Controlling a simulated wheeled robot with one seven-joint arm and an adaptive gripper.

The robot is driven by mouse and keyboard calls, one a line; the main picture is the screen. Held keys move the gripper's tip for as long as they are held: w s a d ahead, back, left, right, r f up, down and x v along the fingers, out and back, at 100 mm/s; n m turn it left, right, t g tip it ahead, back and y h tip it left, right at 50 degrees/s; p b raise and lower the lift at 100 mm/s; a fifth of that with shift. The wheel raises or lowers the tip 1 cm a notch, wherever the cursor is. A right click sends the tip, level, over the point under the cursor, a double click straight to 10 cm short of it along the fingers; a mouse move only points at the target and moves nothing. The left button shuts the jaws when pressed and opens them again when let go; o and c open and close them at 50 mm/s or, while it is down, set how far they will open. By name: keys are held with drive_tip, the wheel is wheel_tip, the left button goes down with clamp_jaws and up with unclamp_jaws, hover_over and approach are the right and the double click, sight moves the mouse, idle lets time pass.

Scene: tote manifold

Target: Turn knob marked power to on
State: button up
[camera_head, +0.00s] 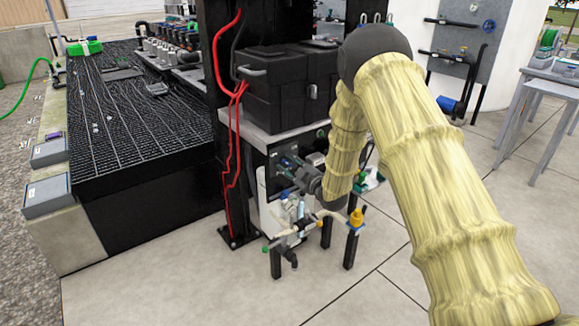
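My arm reaches down from the right, and my gripper (287,162) is at a dark control panel (277,158) under a shelf. The gripper is small and dark here, and I cannot tell whether its fingers are open or shut. No knob marked power can be made out. The gripper and my wrist cover part of the panel. I cannot tell whether the gripper touches anything on it.
A black tote (285,90) stands on the shelf above. Red cables (232,130) hang beside a dark post. Pipes with a yellow fitting (356,217) stand low in front. A black ribbed bed (130,125) lies left. The paved floor (180,290) in front is clear.

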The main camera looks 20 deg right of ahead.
clamp_jaws()
drive_tip(key=shift+r+m, duration=0.1)
drive_tip(key=shift+m, duration=0.3)
drive_tip(key=m+p, duration=0.2)
drive_tip(key=shift+d+r+m, duration=0.1)
drive_tip(key=shift+d+m, duration=0.05)
drive_tip(key=shift+m, duration=0.25)
drive_tip(key=m, duration=0.4)
drive_tip(key=m+p, duration=0.1)
drive_tip(key=m, duration=0.4)
drive_tip(key=m+p, duration=0.1)
drive_tip(key=m, duration=0.4)
drive_tip(key=shift+w+d+f, duration=0.15)
drive_tip(key=shift+d+f, duration=0.05)
drive_tip(key=shift+d, duration=0.2)
drive_tip(key=shift+m, duration=0.3)
